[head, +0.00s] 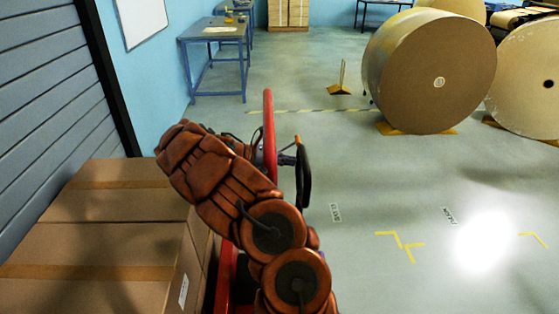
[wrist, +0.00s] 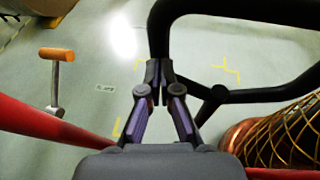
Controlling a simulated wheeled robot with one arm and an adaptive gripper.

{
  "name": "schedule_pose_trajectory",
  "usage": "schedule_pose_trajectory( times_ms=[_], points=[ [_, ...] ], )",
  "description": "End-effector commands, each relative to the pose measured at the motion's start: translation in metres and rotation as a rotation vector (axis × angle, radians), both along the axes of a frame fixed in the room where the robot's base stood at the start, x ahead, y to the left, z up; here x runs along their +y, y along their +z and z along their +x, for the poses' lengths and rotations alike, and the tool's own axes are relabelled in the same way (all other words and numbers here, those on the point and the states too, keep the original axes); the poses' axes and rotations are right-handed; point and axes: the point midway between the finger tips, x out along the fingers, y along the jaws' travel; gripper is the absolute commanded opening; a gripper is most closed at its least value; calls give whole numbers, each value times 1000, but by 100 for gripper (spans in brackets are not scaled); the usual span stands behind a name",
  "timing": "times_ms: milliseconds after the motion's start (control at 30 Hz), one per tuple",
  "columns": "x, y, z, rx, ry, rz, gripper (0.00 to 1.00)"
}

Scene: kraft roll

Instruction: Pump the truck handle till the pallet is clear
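The truck's red upright (head: 268,125) and black looped handle (head: 304,175) stand right of the cartons in the head view. Red truck parts (head: 224,280) show low beside the load. In the wrist view the black handle (wrist: 160,32) arches from the top, with a crossbar to the right. My gripper (wrist: 154,78) has its two purple-sided fingers drawn together at the handle's near side bar, apparently closed on it. In the head view my brown arm hides most of the gripper. Large cartons (head: 100,245) form the load at left; the pallet under them is hidden, so its height cannot be told.
A shutter wall (head: 45,100) stands close on the left. Large kraft rolls (head: 425,75) rest on yellow chocks at back right. A blue table (head: 215,35) stands at the back. The floor (head: 400,190) right of the truck is open, with yellow marks.

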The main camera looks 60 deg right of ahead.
Motion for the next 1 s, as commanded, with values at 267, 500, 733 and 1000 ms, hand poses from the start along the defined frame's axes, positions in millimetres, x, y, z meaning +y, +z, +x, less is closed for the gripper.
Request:
schedule_pose_trajectory(
  times_ms=[267,500,733,1000],
  points=[
    [-2,0,-1,0,1,0,0],
    [-10,1,-10,-13,-1,9,0],
    [-40,1,-47,-63,-6,51,0],
    [-57,-4,-73,-106,-5,85,0]
  ],
)
